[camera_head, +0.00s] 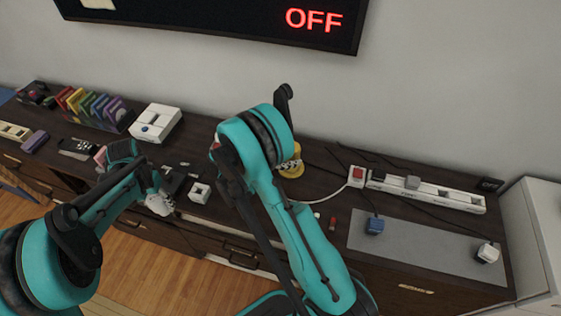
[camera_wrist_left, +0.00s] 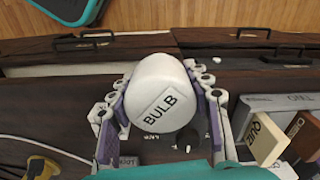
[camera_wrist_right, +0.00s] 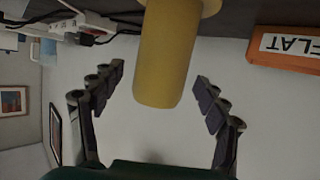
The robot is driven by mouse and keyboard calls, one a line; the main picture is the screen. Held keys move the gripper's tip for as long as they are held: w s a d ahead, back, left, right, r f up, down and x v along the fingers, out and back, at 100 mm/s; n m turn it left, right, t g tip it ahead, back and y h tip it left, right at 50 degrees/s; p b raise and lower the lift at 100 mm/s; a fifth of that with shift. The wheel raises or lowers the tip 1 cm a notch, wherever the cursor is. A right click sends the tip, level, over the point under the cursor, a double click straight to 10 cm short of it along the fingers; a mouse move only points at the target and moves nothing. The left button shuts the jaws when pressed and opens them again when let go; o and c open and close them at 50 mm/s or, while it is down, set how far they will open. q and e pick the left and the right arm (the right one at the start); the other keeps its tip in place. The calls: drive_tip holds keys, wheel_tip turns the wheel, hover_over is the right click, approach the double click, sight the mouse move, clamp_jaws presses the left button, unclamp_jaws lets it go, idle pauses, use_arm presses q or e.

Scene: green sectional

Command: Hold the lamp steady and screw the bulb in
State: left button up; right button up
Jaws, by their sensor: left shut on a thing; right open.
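The white bulb (camera_wrist_left: 165,82), marked BULB, sits between the fingers of my left gripper (camera_wrist_left: 160,75), which is shut on it. In the head view, the bulb (camera_head: 160,204) is held at the front edge of the dark cabinet, left of the lamp. The yellow lamp (camera_head: 291,165) is partly hidden behind my right arm. It also shows at the lower left of the left wrist view (camera_wrist_left: 42,168). In the right wrist view, the yellow lamp body (camera_wrist_right: 165,55) lies between the spread fingers of my open right gripper (camera_wrist_right: 158,82), with gaps on both sides.
A white power strip (camera_head: 425,193) with a red switch (camera_head: 357,174) lies right of the lamp, behind a grey mat (camera_head: 410,245). A white box (camera_head: 156,123) and several coloured cases (camera_head: 95,105) stand at the left. The wall screen (camera_head: 215,20) reads OFF.

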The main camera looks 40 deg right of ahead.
sight(155, 197)
use_arm(q)
drive_tip(key=shift+f, duration=0.4)
use_arm(e)
drive_tip(key=shift+x, duration=0.95)
drive_tip(key=shift+a, duration=0.1)
clamp_jaws()
